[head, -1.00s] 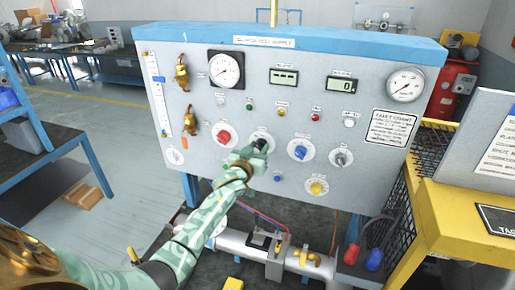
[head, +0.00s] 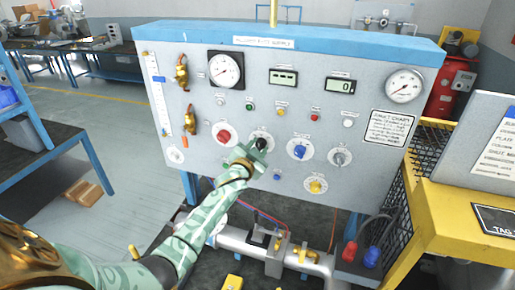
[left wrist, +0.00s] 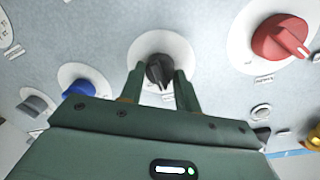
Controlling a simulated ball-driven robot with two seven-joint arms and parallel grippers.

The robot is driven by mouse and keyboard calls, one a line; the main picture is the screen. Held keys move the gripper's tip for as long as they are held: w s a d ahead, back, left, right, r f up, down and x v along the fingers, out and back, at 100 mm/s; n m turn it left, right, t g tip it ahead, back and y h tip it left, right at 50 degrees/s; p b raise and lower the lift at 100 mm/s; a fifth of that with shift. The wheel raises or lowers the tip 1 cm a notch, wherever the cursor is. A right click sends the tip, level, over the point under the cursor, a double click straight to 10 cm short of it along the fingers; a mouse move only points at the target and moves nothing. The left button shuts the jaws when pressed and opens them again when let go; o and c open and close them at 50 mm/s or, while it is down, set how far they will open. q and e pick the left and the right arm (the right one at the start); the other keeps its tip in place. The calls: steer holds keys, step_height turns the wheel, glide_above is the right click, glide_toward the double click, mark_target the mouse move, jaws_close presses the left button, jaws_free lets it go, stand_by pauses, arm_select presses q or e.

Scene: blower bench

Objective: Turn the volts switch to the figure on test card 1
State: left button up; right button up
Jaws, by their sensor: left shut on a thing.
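A black knob (head: 261,144) on a white round dial sits in the middle of the blower panel (head: 330,205). It also shows in the left wrist view (left wrist: 158,72), between my two fingers. My left gripper (head: 253,152) reaches up to it from below. In the left wrist view my left gripper (left wrist: 159,82) is shut on this knob, one finger on each side. The knob's label and figures are too small or hidden to read. A chart card (head: 390,127) is on the panel's right; I cannot tell whether it is test card 1. My right gripper is not in view.
A red knob (head: 224,135) and a blue knob (head: 299,151) flank the black one, with a grey knob (head: 339,158) and a yellow knob (head: 316,186) further right. A yellow bench (head: 450,200) stands at right. Pipework (head: 240,240) runs below.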

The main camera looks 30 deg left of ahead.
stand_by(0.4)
arm_select(q)
steer(key=o, duration=1)
steer(key=shift+c, duration=0.2)
steer(key=shift+s, duration=0.1)
steer(key=f+v, duration=0.1)
steer(key=v, duration=1.5)
steer(key=shift+r+b, duration=0.4)
steer(key=shift+r, duration=0.05)
